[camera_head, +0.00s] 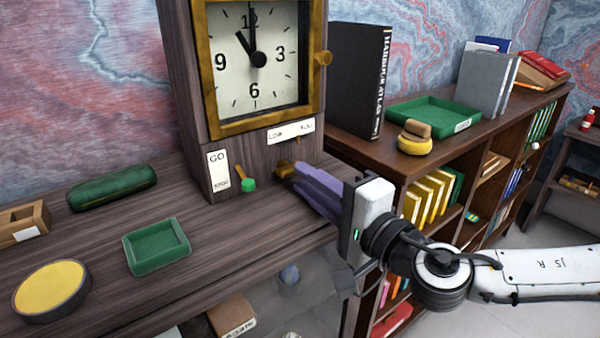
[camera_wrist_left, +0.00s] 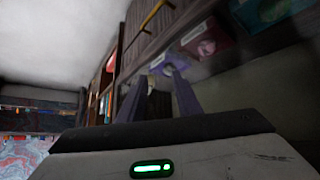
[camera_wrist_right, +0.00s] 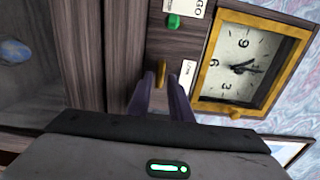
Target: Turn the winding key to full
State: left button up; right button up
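The brass winding key (camera_head: 285,168) sticks out of the front of the wooden clock case, low on its right side. It also shows in the right wrist view (camera_wrist_right: 162,72). My right gripper (camera_head: 297,176) reaches it from the right, with its purple fingertips at the key. In the right wrist view my right gripper (camera_wrist_right: 161,78) has a finger on each side of the key, with a narrow gap that looks open. A white label (camera_head: 290,131) reading LOW at its left end sits above the key. My left gripper (camera_wrist_left: 158,78) shows only in its wrist view, open and empty.
A green knob (camera_head: 248,185) on a lever stands beside the GO label (camera_head: 218,170), left of the key. A green tray (camera_head: 156,247), a yellow-topped round tin (camera_head: 50,287) and a green case (camera_head: 112,186) lie on the desk. A bookcase (camera_head: 480,165) stands at the right.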

jog(key=shift+x, duration=1.3)
grip_shut()
jog(key=shift+m, duration=0.4)
